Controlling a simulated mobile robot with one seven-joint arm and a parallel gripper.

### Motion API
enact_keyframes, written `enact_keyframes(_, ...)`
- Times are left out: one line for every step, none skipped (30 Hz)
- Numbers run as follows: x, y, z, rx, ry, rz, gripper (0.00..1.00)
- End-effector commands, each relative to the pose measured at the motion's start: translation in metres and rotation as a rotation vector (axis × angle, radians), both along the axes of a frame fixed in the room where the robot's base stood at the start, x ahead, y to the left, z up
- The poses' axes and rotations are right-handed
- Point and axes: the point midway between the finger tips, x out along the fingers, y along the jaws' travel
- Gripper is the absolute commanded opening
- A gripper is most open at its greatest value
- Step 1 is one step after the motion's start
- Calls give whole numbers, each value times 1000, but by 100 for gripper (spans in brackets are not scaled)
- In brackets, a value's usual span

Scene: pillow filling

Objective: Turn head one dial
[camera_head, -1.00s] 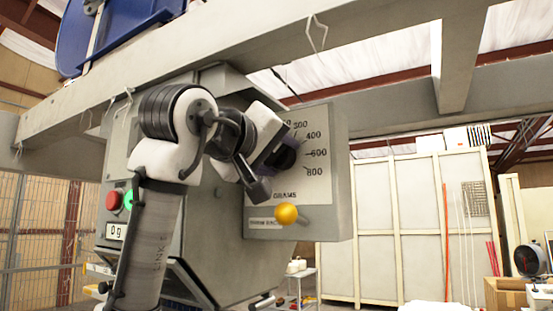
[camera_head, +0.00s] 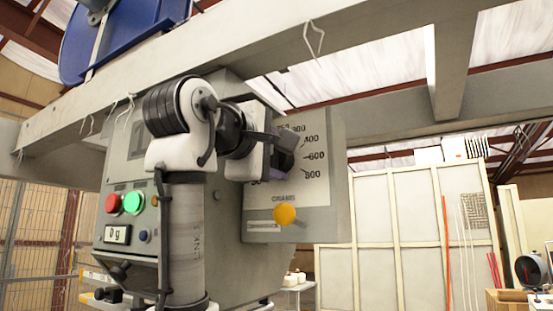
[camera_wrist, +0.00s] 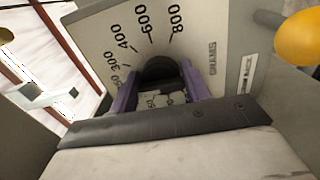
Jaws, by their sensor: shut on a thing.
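The head one dial is a dark round knob (camera_wrist: 160,68) on a pale scale plate (camera_head: 315,185) marked in grams, with 300, 400, 600 and 800 readable. My gripper (camera_wrist: 158,84) has its two purple fingers on either side of the knob and is shut on it. In the head view my gripper (camera_head: 288,148) is at the plate and covers most of the dial and the left part of the scale. The dial's pointer is hidden, so I cannot tell its setting.
A yellow ball knob (camera_head: 285,214) sits just below the plate. On the grey machine's front are a red button (camera_head: 113,204), a green button (camera_head: 132,203) and a display (camera_head: 117,235) reading 0 g. A grey beam (camera_head: 240,60) passes above my arm.

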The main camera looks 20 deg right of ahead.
Motion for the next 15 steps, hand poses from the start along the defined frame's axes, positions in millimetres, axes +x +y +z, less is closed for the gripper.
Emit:
enact_keyframes(0, 0, -1, -7, 11, 0, 24)
enact_keyframes(0, 0, -1, -11, 17, 0, 24)
enact_keyframes(0, 0, -1, -16, 24, 1, 24)
enact_keyframes(0, 0, -1, -19, 27, 1, 24)
enact_keyframes(0, 0, 0, -21, 30, 1, 24)
enact_keyframes(0, 0, 0, -24, 34, 2, 24)
enact_keyframes(0, 0, 0, -25, 35, 2, 24)
enact_keyframes(0, 0, 0, -26, 37, 2, 24)
enact_keyframes(0, 0, 0, -27, 37, 2, 24)
enact_keyframes(0, 0, 0, -27, 38, 2, 24)
enact_keyframes(0, 0, 0, -28, 39, 2, 24)
enact_keyframes(0, 0, 0, -28, 39, 2, 24)
enact_keyframes(0, 0, 0, -28, 39, 2, 24)
enact_keyframes(0, 0, 0, -27, 38, 2, 24)
enact_keyframes(0, 0, 0, -27, 38, 2, 24)
